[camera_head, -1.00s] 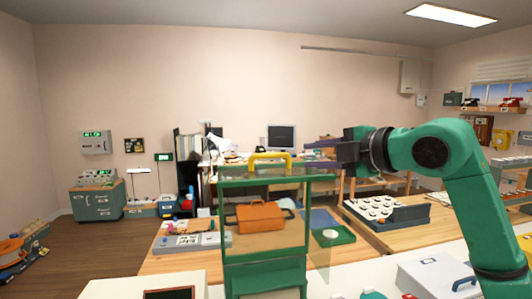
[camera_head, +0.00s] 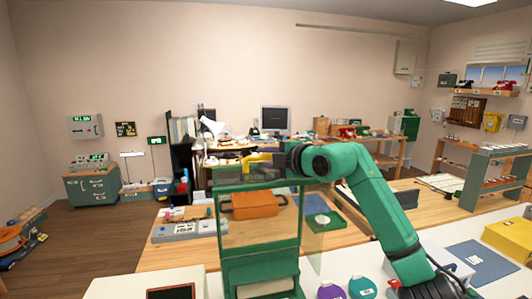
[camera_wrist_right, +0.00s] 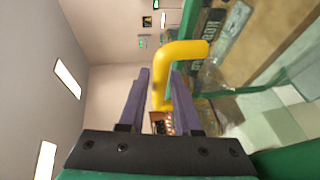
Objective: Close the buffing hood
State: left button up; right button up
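The buffing hood (camera_head: 259,245) is a green-framed clear panel standing upright over a green base at the front middle of the head view. A yellow handle (camera_head: 265,160) sits on its top edge; the handle shows large in the right wrist view (camera_wrist_right: 185,52). My right gripper (camera_head: 252,167) is at the handle, reaching in from the right. In the wrist view its two purple-grey fingers (camera_wrist_right: 161,85) stand apart, with part of the handle between them and narrow gaps beside it. My left gripper is not in view.
Behind the hood, an orange case (camera_head: 254,205) and a grey device (camera_head: 187,230) are on a wooden table. A green tray (camera_head: 325,220) lies to the right. A purple round piece (camera_head: 330,291) and a teal one (camera_head: 362,287) are on the white front surface.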

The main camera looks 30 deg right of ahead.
grip_shut()
jog(key=shift+f, duration=0.1)
dwell(1.2)
